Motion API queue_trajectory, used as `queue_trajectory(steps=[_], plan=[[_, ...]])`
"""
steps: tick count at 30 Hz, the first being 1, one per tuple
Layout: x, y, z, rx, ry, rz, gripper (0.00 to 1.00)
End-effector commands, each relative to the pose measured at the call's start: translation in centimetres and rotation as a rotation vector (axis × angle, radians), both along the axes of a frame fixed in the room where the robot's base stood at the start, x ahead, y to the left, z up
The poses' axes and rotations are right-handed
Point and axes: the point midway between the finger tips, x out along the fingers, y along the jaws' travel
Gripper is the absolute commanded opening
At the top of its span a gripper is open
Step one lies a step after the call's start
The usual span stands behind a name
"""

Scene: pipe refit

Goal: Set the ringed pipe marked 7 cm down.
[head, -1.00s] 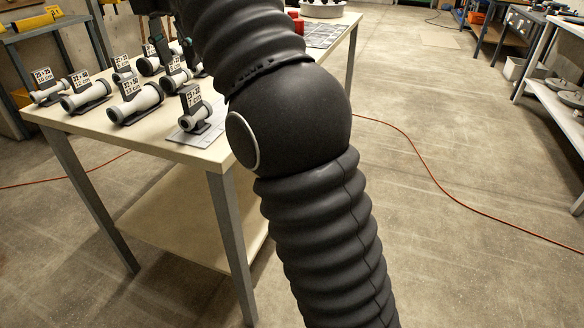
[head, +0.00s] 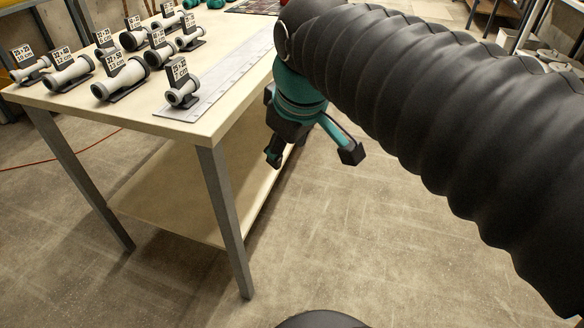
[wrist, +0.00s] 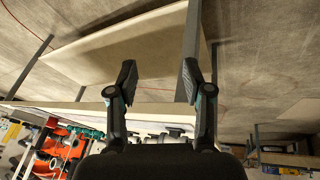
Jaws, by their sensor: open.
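The short grey pipe marked 7 cm (head: 181,91) lies on a dark cradle with an upright tag, at the near right corner of the table. It rests on a pale ruled strip (head: 212,100) along the table's right edge. Its end facing me shows a thick ring. My gripper (head: 312,155) is open and empty, fingers pointing down, right of the table edge and apart from the pipe. In the wrist view, the two fingers (wrist: 158,82) stand apart with nothing between them; the 7 cm pipe cannot be made out there.
Several other tagged pipes, such as the 13 cm one (head: 122,80), stand left of and behind it on the table (head: 150,123). A lower shelf (head: 185,200) lies under the tabletop near my gripper. The floor (head: 380,240) to the right is clear.

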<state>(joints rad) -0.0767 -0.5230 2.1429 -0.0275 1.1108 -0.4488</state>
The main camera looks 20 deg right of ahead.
Motion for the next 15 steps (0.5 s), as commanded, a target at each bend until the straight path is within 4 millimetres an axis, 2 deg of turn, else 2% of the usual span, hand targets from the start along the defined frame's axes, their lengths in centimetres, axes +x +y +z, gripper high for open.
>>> queue_trajectory(steps=[1, 3, 7, 10, 15], plan=[[-1.7, -0.5, -1.8, 0.041, -0.015, -0.093, 0.5], [-3.2, -1.0, -4.0, 0.098, -0.036, -0.215, 0.5], [-5.4, -1.6, -7.2, 0.176, -0.062, -0.382, 0.5], [-6.2, -1.7, -8.6, 0.212, -0.074, -0.452, 0.5], [-6.6, -1.8, -9.2, 0.229, -0.078, -0.485, 0.5]])
